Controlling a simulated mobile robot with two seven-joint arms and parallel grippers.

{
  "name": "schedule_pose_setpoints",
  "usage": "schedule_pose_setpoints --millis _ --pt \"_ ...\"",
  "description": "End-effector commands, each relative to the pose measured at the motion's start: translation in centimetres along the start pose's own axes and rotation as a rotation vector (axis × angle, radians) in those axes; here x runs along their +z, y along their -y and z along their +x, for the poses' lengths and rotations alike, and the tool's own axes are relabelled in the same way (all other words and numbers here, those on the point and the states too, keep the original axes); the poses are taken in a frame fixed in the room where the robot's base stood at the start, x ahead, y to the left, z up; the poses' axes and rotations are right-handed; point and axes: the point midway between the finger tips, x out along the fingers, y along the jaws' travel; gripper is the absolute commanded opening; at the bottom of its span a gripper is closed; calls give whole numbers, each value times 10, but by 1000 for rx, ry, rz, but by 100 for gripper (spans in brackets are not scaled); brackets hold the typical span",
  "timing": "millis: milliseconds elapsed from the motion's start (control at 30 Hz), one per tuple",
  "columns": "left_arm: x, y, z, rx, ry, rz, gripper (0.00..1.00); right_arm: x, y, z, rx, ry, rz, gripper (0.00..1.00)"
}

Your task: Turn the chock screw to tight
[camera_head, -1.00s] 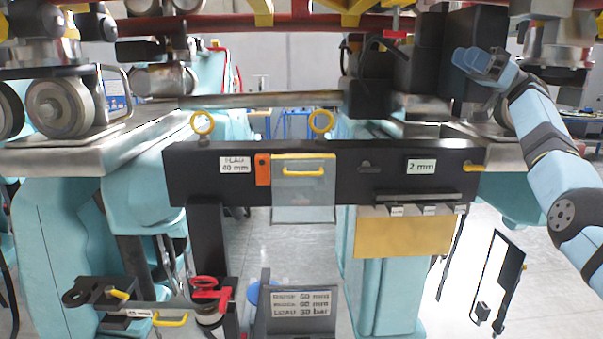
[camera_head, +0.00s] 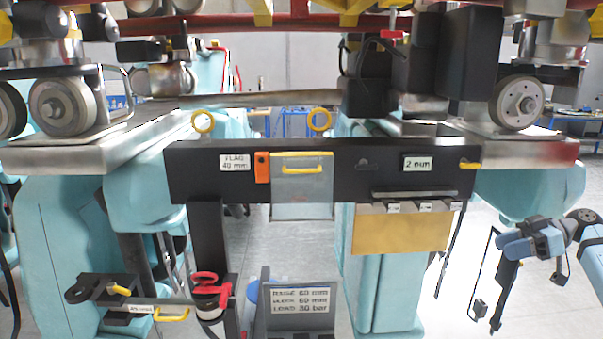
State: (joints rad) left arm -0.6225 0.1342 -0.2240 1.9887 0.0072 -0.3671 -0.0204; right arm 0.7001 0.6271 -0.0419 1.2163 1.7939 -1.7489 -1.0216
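I cannot tell for sure which part is the chock screw. A black bracket (camera_head: 88,290) with a grey bar and yellow handles (camera_head: 171,314) is at the lower left. Beside it, a red-handled part (camera_head: 206,284) sits on a cylinder. My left gripper is out of view.
A tan plate (camera_head: 400,232) hangs below the beam. Pale floor shows between the blue supports.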

Motion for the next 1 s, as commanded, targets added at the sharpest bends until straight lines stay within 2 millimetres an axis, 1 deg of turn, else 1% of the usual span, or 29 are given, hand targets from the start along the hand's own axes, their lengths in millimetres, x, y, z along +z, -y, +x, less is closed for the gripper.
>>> schedule_pose_setpoints --millis 33,100,200,233,300,367,467,567,667,733,800,900,1000 --pt "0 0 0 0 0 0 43 18 9 6 -11 41 12 38" --pt "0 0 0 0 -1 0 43 39 22 13 -27 90 22 38" --pt "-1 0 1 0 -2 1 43 67 41 24 -56 156 39 38" --pt "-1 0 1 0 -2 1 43 70 39 25 -36 171 50 38" --pt "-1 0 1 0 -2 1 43 74 18 22 91 206 105 38" --pt "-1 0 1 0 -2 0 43 80 2 18 192 235 145 38" --pt "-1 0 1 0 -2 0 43 90 -24 8 376 279 204 38" --pt "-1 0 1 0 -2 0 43 98 -51 -9 588 312 247 38" --pt "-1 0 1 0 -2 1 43 103 -80 -36 841 330 263 38" --pt "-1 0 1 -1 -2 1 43 101 -100 -61 1040 326 244 38" --pt "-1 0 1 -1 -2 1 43 94 -115 -87 1228 307 194 38" --pt "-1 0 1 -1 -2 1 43 78 -126 -118 1432 264 93 38" --pt "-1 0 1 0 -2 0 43 60 -131 -139 1569 219 -23 38"
